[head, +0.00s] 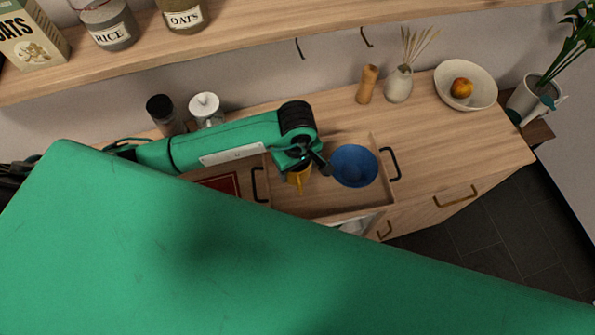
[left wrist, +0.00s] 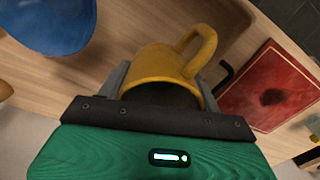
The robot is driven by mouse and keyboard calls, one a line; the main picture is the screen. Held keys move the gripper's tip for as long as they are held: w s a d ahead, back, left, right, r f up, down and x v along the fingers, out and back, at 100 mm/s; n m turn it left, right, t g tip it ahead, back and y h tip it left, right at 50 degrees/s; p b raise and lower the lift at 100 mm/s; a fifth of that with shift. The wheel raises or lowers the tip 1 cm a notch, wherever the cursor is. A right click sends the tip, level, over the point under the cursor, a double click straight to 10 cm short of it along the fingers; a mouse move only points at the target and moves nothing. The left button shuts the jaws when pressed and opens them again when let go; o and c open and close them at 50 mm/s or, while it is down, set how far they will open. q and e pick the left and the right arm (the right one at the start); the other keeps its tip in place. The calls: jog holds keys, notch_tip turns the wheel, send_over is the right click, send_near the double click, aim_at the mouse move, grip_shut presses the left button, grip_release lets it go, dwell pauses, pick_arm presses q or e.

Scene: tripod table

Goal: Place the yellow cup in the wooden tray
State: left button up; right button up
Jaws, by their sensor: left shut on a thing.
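The yellow cup (head: 299,180) is partly hidden under my left gripper (head: 307,163) in the head view. In the left wrist view the yellow cup (left wrist: 160,63) sits between the two fingers of my left gripper (left wrist: 166,80), its handle pointing up and right. The gripper is shut on it. The wooden tray (head: 325,198) has black handles at its left and right ends. The cup is over the left part of the tray; I cannot tell whether it touches the tray floor. My right gripper is not in view.
A blue bowl (head: 354,166) sits in the tray, right of the cup. A dark red flat item (head: 222,184) lies left of the tray. A dark jar (head: 163,110) and a white-lidded jar (head: 206,107) stand behind my arm.

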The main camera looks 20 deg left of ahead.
pick_arm(q)
jog(key=shift+f, duration=0.8)
notch_tip(320, 180, down, 3)
jog(key=shift+f+p, duration=0.1)
jog(key=shift+p, duration=0.55)
jog(key=shift+f, duration=0.35)
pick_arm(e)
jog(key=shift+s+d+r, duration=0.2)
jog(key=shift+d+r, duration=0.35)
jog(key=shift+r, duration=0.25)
pick_arm(q)
jog(key=shift+f, duration=0.15)
jog(key=o, duration=1.2)
jog(key=shift+c, duration=0.2)
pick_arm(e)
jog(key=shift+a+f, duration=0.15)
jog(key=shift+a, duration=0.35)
